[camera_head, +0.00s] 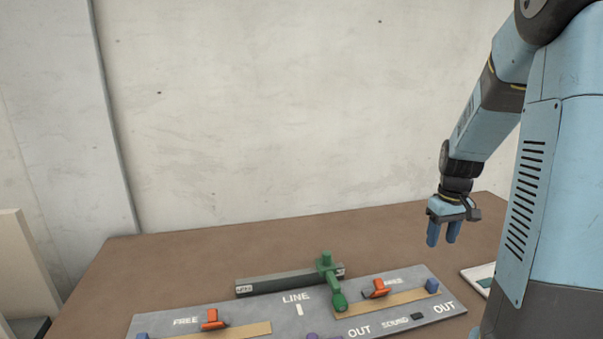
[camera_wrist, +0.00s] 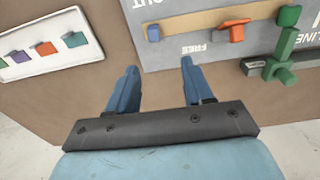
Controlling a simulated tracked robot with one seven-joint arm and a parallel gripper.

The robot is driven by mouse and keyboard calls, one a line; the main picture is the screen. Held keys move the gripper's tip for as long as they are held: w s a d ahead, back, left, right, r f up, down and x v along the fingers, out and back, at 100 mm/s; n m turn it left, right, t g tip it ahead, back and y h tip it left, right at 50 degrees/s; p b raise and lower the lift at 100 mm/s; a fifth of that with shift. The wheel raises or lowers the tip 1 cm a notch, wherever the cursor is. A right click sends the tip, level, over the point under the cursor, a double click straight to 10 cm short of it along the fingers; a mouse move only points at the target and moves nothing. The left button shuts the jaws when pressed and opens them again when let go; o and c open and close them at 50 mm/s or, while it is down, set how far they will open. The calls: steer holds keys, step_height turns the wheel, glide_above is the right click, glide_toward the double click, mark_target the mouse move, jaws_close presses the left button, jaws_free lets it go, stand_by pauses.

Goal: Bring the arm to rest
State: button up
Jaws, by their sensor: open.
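My gripper (camera_head: 443,232) hangs from my bent arm, fingers down, over the right part of the brown table. It is open and empty. In the wrist view the two blue fingers (camera_wrist: 157,82) stand apart with only table between them. The grey board (camera_head: 235,305) lies to the left of the gripper in the head view, apart from it. It carries orange sliders, a green lever (camera_head: 331,285) and blue end blocks. An orange slider (camera_wrist: 232,30) and the green lever (camera_wrist: 282,48) also show in the wrist view.
A dark grey bar (camera_head: 285,281) lies behind the board. A white tray (camera_wrist: 45,42) with several coloured pieces lies beside the board; its edge shows in the head view. The brown table (camera_head: 180,260) is clear behind the board, up to the pale wall (camera_head: 280,110).

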steer(key=s+a+r+m+t, duration=0.1)
steer(key=s+a+r+t, duration=0.1)
steer(key=s+a+r, duration=0.5)
steer(key=s+a+r+m+t, duration=0.1)
steer(key=s+a+r+t, duration=0.2)
steer(key=s+a+r, duration=0.5)
steer(key=s+r, duration=0.1)
steer(key=s, duration=0.3)
steer(key=shift+s, duration=0.25)
